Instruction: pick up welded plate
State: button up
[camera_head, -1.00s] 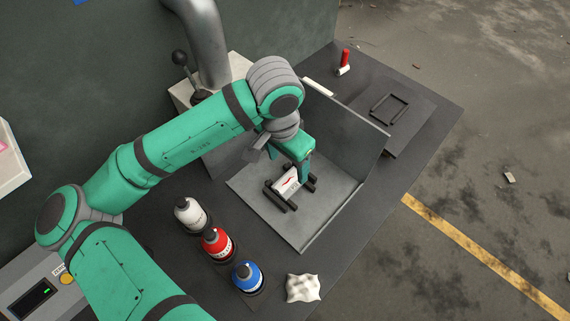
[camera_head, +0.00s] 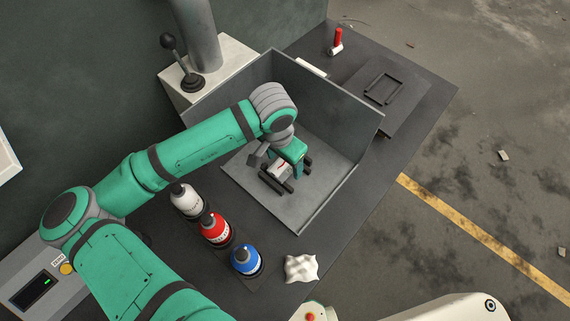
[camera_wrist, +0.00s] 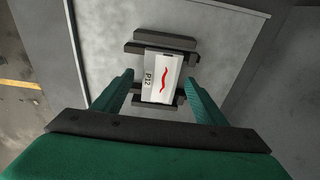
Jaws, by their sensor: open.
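The welded plate (camera_wrist: 159,77) is a light piece marked "P12" with a wavy red line. It rests across dark bars on the floor of a grey open-sided metal booth. In the head view the plate (camera_head: 281,171) is partly hidden under my gripper. My gripper (camera_wrist: 158,85) is open, its green fingers on either side of the plate's near end in the wrist view, with gaps visible. I cannot tell how far above the plate the fingertips are. My gripper also shows in the head view (camera_head: 296,172).
Grey booth walls (camera_head: 345,115) stand behind and to the right. White (camera_head: 187,201), red (camera_head: 215,229) and blue (camera_head: 246,260) bottles stand left and front of the booth, near a crumpled white cloth (camera_head: 301,268). A dark frame (camera_head: 384,89) and a red-handled tool (camera_head: 337,40) lie beyond.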

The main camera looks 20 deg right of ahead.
jog(key=shift+c, duration=0.6)
grip_shut()
